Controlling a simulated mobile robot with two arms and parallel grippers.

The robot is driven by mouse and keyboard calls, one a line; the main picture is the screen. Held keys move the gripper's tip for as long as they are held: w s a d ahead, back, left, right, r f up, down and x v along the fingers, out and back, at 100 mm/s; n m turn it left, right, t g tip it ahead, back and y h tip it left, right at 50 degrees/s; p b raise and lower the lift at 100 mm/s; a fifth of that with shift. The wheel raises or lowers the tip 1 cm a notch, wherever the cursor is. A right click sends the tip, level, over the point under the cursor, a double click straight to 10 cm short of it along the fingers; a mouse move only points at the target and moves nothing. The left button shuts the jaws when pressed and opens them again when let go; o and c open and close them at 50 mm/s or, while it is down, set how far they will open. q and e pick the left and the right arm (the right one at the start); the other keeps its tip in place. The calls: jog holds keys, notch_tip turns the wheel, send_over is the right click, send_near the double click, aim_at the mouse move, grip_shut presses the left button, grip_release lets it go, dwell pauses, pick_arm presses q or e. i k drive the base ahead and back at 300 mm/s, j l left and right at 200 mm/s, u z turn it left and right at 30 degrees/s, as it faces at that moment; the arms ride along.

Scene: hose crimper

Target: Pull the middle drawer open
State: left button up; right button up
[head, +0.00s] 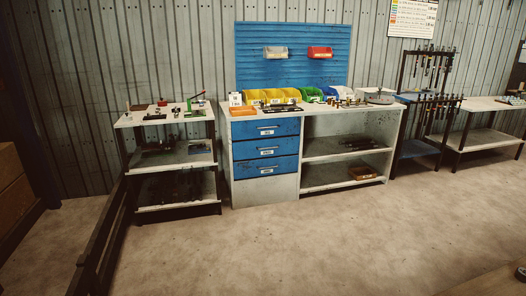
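The workbench (214,124) stands against the back wall with three blue drawers on its left side, each with a metal handle and a white label. The middle drawer (282,149) sits between the top drawer (282,127) and the bottom drawer (282,167). All three fronts look flush with the bench, so the middle drawer appears shut. Its handle (268,149) is near the centre of its front. Neither of my grippers shows in the head view.
A three-level shelf (163,207) with tools stands left of the bench. Open shelves (330,185) fill the bench's right side. A tool rack (429,97) and a low table (489,140) stand further right. The concrete floor (300,245) before the drawers is clear.

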aim_at(262, 141)
jog(key=i+z, duration=0.15)
jog(key=i, duration=1.3)
